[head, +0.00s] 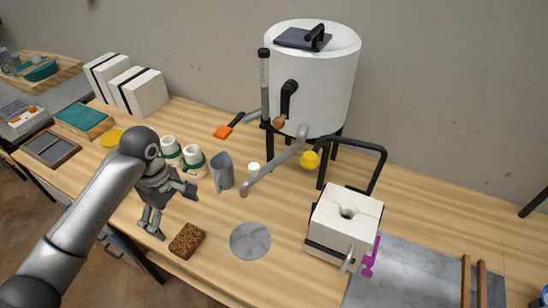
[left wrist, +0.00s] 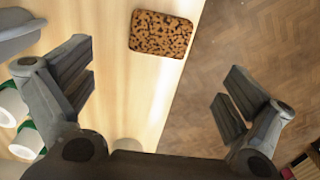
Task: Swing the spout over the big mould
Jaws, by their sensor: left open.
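The grey spout (head: 275,162) comes off the lower front of a white tank (head: 312,75) and points toward the front left. Its free end hangs over bare table, between a grey jug and a round grey disc. A white block mould (head: 343,222) with a hole in its top and a black strap stands to the right, apart from the spout. A yellow ball (head: 310,161) shows beside the spout; I cannot tell what it joins. My left gripper (head: 173,213) is open and empty, left of the spout, above the table's front edge. It also shows in the left wrist view (left wrist: 155,85).
A brown sponge (head: 187,241) and the grey disc (head: 250,241) lie in front. A black bar (head: 352,143) arches behind the mould, and a purple clamp (head: 371,257) sits beside it.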

